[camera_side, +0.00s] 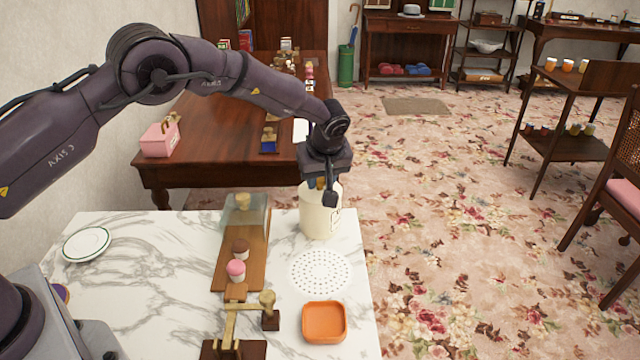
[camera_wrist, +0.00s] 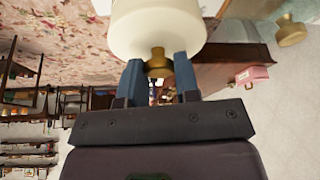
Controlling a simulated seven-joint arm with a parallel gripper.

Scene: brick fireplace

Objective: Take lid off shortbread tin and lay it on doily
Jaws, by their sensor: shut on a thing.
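The cream shortbread tin (camera_side: 318,215) stands upright at the back right of the marble table. My gripper (camera_side: 326,190) points down at its top and is shut on the lid's brass knob. In the wrist view the knob (camera_wrist: 158,62) sits between the two blue fingers of my gripper (camera_wrist: 158,75), with the cream lid (camera_wrist: 155,28) beyond it. The lid appears to be on the tin; I cannot tell whether there is a gap. The white lacy doily (camera_side: 320,272) lies flat and bare in front of the tin.
An orange dish (camera_side: 324,322) lies in front of the doily. To its left are a wooden stand with brass parts (camera_side: 235,345), a wooden board (camera_side: 228,272) with small cakes, and a clear box (camera_side: 258,213). A white plate (camera_side: 87,244) lies far left. Bare marble lies between.

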